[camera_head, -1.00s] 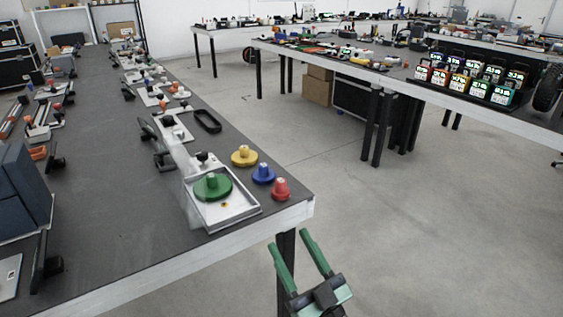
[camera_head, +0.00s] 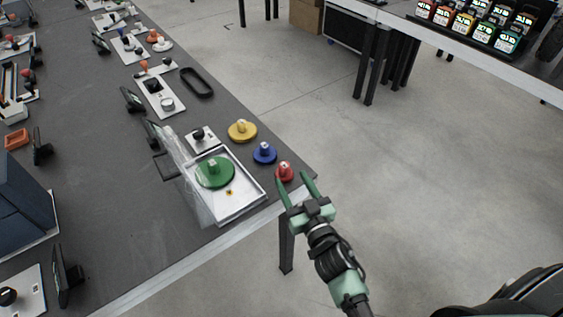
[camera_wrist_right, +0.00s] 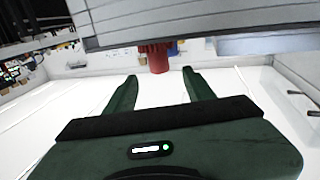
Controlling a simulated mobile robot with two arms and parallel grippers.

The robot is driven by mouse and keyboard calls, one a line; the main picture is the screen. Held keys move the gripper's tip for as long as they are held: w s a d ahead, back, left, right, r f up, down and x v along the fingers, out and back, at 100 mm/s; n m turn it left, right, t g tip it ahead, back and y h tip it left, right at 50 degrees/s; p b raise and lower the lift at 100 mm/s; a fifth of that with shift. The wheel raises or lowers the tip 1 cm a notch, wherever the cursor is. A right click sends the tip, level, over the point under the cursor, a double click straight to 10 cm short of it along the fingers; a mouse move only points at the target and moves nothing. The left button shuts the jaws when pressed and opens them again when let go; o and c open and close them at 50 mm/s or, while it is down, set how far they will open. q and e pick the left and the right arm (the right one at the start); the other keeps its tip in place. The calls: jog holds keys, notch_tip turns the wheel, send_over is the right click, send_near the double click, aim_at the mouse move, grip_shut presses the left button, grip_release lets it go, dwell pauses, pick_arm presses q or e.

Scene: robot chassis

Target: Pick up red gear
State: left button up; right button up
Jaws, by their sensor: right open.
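The red gear (camera_head: 285,170) stands upright at the near right corner of the dark table. My right gripper (camera_head: 292,179) is open, its two green fingers pointing toward the red gear. In the head view one finger shows on each side of the gear's near edge. In the right wrist view the red gear (camera_wrist_right: 158,58) shows beyond the gap between the fingertips (camera_wrist_right: 159,74), and nothing is between the fingers. The picture there appears inverted, with the table at the top. My left gripper is not in view.
A blue gear (camera_head: 264,153) and a yellow gear (camera_head: 242,131) stand just behind the red one. A green gear (camera_head: 215,173) sits in a white tray (camera_head: 238,208) to the left. The table edge runs beside the red gear, with open floor to the right.

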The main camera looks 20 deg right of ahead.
aim_at(286, 170)
jog(key=w, duration=0.7)
jog(key=shift+a+f, duration=0.1)
jog(key=shift+a, duration=0.15)
jog(key=shift+s, duration=0.1)
grip_shut()
